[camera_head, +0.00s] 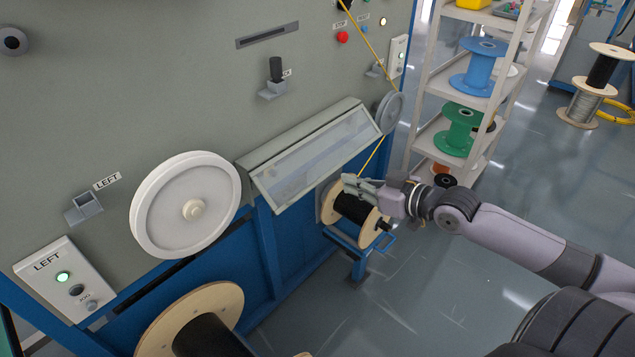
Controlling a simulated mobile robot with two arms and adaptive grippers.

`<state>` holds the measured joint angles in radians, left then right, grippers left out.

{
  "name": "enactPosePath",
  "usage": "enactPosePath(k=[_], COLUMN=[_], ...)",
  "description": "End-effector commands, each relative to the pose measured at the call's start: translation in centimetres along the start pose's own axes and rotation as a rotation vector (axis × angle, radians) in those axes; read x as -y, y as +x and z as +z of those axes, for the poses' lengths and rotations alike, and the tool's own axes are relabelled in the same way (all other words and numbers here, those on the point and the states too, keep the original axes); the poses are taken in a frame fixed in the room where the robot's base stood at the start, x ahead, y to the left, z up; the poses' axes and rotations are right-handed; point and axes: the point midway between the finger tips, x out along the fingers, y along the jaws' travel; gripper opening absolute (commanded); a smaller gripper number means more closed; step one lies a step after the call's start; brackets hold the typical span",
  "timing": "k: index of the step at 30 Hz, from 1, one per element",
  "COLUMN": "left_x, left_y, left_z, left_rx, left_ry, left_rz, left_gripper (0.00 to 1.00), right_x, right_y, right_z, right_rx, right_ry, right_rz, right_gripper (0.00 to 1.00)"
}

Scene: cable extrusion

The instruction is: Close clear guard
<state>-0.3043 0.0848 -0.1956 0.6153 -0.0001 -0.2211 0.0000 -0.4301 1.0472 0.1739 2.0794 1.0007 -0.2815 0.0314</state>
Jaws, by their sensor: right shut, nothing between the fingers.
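The clear guard (318,160) is a see-through panel in a grey-green frame on the machine front, at the middle of the head view. It slopes outward and down from the machine face. My right gripper (352,184) is shut and empty. It shows just below the guard's lower right edge, in front of a spool of black cable (352,208). I cannot tell whether it touches the guard. My left gripper is not in view.
A white wheel (170,215) is left of the guard, and a grey pulley (391,113) with a yellow cable is at its right. A large wooden spool (228,300) stands below. A shelf (437,75) with spools is behind. The floor (440,300) below my right arm is clear.

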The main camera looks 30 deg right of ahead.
Motion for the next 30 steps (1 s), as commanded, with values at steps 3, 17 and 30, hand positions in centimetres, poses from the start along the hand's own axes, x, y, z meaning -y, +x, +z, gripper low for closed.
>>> enactPosePath(k=[3,17,30], left_x=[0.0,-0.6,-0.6], left_y=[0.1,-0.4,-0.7], left_z=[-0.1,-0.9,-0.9], left_rx=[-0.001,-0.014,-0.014], left_ry=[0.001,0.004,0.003], left_rz=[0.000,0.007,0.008], left_gripper=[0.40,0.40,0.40], right_x=[0.0,0.0,0.0], right_y=[1.2,6.7,11.5], right_z=[-0.2,-0.3,2.4], right_rx=[-0.005,-0.004,0.000], right_ry=[-0.001,0.000,0.000], right_rz=[0.000,0.000,0.000], right_gripper=[0.00,0.00,0.00])
